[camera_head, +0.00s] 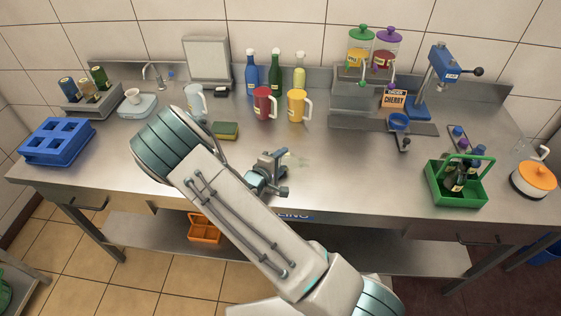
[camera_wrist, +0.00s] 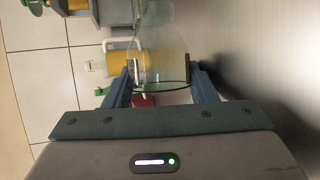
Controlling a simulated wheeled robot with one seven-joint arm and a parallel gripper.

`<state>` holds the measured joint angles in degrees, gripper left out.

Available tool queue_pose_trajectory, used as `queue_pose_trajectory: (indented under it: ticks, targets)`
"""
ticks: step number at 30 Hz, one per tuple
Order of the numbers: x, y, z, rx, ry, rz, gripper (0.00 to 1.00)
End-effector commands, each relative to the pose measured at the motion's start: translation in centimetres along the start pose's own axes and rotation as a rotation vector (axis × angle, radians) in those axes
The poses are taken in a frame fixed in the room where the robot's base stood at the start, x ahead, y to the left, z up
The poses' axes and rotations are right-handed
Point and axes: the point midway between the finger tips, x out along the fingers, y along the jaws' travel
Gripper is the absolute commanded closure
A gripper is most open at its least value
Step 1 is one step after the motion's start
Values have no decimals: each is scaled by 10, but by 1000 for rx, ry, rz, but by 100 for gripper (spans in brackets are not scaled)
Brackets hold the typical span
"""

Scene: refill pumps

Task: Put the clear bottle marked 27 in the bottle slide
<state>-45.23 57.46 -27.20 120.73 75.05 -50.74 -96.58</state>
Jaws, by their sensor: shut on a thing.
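My gripper (camera_head: 277,168) is over the middle of the steel counter, near its front. In the wrist view its fingers (camera_wrist: 162,78) are shut on a clear bottle (camera_wrist: 161,48), one on each side. In the head view the clear bottle (camera_head: 295,160) shows faintly, pointing right from the fingers, and looks tilted or lying sideways. Its number cannot be read. A grey sloped rack (camera_head: 84,107) at the back left holds dark bottles; it may be the bottle slide, but I cannot tell for sure.
A blue crate (camera_head: 58,141) stands at the left. A sponge (camera_head: 225,130), a red jug (camera_head: 264,104) and a yellow jug (camera_head: 297,105) stand behind my gripper. A green caddy (camera_head: 474,193) with bottles and a blue press (camera_head: 437,80) are at the right.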

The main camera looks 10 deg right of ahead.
Motion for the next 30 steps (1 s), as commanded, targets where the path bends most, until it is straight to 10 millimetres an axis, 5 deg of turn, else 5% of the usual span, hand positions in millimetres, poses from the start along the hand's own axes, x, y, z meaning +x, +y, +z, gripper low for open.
queue_pose_trajectory:
  ticks: [13,14,16,23,30]
  targets:
    - [2,-19,1,-13,-1,-24,76]
    - [2,-19,1,-13,-2,-24,46]
    - [2,-20,2,-14,-2,-24,31]
    - [-4,-21,1,-14,-1,-24,30]
    - [-53,-18,-3,-12,12,-13,26]
